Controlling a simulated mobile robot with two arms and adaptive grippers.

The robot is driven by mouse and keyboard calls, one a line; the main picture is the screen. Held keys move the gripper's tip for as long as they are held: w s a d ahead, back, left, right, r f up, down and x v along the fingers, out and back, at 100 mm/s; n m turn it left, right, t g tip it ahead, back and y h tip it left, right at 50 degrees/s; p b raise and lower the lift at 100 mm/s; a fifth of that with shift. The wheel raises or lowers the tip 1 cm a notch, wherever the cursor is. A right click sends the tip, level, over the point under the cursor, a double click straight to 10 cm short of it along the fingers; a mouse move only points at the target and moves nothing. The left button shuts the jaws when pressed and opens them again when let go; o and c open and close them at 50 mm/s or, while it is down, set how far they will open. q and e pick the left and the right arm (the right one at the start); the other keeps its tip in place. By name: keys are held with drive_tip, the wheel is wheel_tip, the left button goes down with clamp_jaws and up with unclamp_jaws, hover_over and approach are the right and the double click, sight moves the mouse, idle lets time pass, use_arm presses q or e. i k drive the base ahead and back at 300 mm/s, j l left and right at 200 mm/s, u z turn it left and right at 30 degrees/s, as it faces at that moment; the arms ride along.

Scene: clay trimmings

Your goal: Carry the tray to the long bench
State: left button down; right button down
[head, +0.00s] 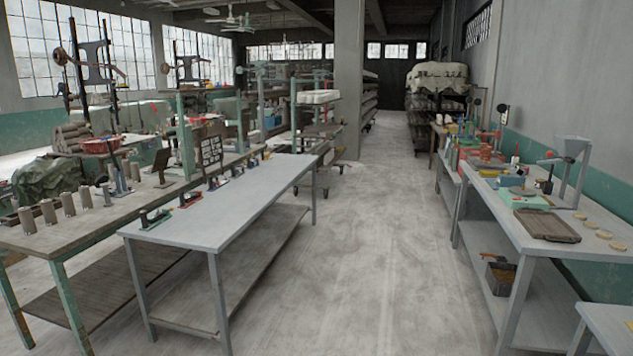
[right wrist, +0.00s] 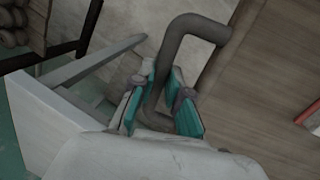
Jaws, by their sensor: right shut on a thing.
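In the right wrist view my right gripper (right wrist: 165,100), with teal finger pads, is shut on a dark bent handle (right wrist: 195,28). The handle runs up to the edge of a brown wooden board, which looks like the tray (right wrist: 265,95); only part of it shows. Neither gripper shows in the head view. There, a long grey bench (head: 232,203) with a lower shelf stands left of the aisle. A smaller dark brown tray (head: 548,226) lies on the grey table at the right. I cannot tell which bench the task names.
The concrete aisle (head: 370,230) ahead is clear. The right-hand table (head: 535,255) holds a funnel stand (head: 573,150) and several small discs; a box (head: 498,277) sits on its lower shelf. A worktable with spools (head: 68,203) stands at the left. A pillar (head: 348,80) rises behind the grey bench.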

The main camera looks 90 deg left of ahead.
sight(228, 208)
drive_tip(key=u, duration=1.65)
drive_tip(key=i+j+u, duration=0.1)
drive_tip(key=u, duration=0.25)
drive_tip(key=i+u, duration=0.15)
drive_tip(key=u, duration=0.2)
drive_tip(key=i, duration=4.65)
drive_tip(key=i+u, duration=0.3)
drive_tip(key=i+l+u, duration=0.15)
drive_tip(key=i+u, duration=0.15)
drive_tip(key=u, duration=1.3)
drive_tip(key=i+l, duration=0.05)
